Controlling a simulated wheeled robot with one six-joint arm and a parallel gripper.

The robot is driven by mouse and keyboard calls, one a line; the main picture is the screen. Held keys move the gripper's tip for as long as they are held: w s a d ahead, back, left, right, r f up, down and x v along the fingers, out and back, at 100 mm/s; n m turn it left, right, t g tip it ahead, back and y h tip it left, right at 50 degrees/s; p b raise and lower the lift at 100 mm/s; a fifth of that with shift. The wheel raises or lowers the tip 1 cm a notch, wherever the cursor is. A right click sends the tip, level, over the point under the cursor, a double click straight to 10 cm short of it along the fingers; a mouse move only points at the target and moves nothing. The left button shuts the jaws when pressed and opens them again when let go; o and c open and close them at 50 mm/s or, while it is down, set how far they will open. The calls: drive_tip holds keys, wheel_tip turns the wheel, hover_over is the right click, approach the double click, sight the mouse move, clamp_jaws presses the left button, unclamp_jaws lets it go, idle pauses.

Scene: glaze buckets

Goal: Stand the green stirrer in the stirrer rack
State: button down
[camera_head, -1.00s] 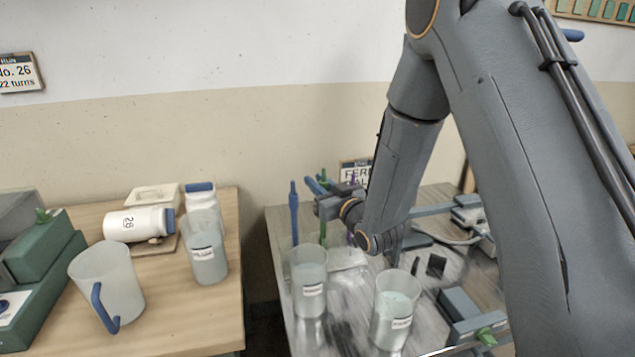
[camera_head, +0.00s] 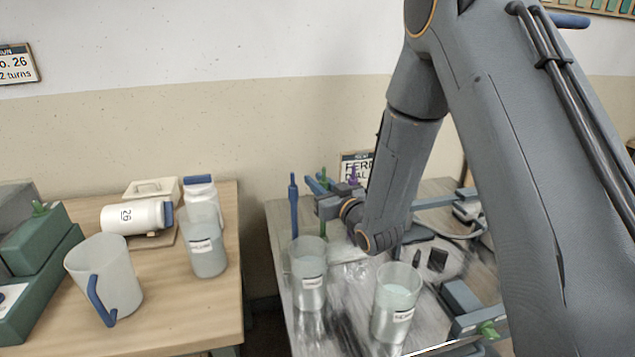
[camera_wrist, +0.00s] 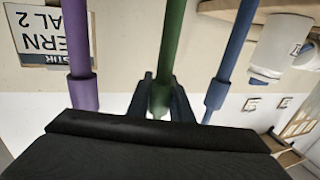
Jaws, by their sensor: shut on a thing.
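The green stirrer (camera_wrist: 168,45) stands between my gripper's two dark fingers (camera_wrist: 160,98) in the wrist view, and my gripper is shut on it. In the head view my gripper (camera_head: 318,188) is over the far left of the right-hand table, and the green stirrer's top (camera_head: 323,174) shows just above it. A blue stirrer (camera_head: 293,210) stands upright to the left, and a purple stirrer (camera_head: 352,175) to the right. The green stirrer's lower end and the stirrer rack are not clear, behind the buckets and my gripper.
Two clear labelled buckets (camera_head: 309,272) (camera_head: 396,300) stand in front of my gripper on the right-hand table (camera_head: 282,232). The left table (camera_head: 190,325) holds a jug (camera_head: 105,270), another bucket (camera_head: 207,245) and white bottles (camera_head: 133,217). A gap separates the tables.

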drive_tip(key=c, duration=1.5)
unclamp_jaws()
